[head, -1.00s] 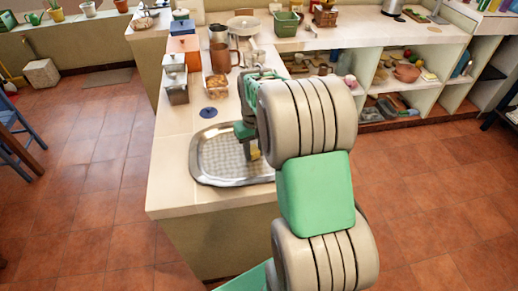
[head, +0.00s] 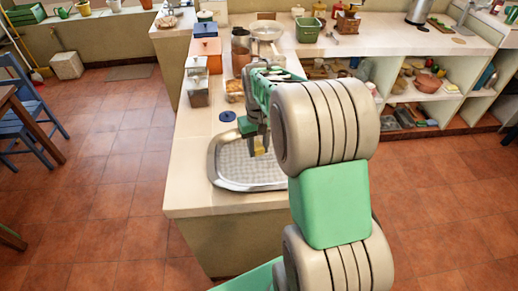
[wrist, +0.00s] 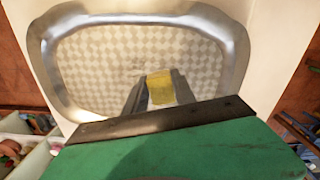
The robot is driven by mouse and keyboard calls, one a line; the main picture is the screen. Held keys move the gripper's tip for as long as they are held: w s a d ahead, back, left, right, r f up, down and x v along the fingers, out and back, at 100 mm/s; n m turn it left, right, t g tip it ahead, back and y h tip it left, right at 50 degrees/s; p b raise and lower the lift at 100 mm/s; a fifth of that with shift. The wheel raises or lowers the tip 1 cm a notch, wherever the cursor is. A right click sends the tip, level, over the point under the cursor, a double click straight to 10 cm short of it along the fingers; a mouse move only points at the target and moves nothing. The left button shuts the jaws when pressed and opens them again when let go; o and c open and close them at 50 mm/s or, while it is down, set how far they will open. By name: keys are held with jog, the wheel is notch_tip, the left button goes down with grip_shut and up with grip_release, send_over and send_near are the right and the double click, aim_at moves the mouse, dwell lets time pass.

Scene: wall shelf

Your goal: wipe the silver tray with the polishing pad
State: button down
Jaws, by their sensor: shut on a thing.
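The silver tray (head: 226,180) lies on the near end of the counter, with a shiny rim and a checkered middle. It also fills much of the wrist view (wrist: 60,82). My gripper (head: 258,144) is over the tray and shut on the yellow polishing pad (head: 260,151). In the wrist view the pad (wrist: 160,88) sits between the two fingers (wrist: 158,95), over the tray's surface near its lower edge. I cannot tell whether the pad touches the tray. A dull smudge shows on the tray next to the pad. My arm hides the tray's right part in the head view.
A dark blue disc (head: 227,116) lies just behind the tray. Canisters (head: 197,85), a brown jug (head: 241,52) and a glass jar of food (head: 235,91) stand farther back on the counter. The floor left of the counter is open.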

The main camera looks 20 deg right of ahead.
jog(key=shift+r+p, duration=0.55)
jog(key=shift+r, duration=0.6)
jog(key=shift+f, duration=0.1)
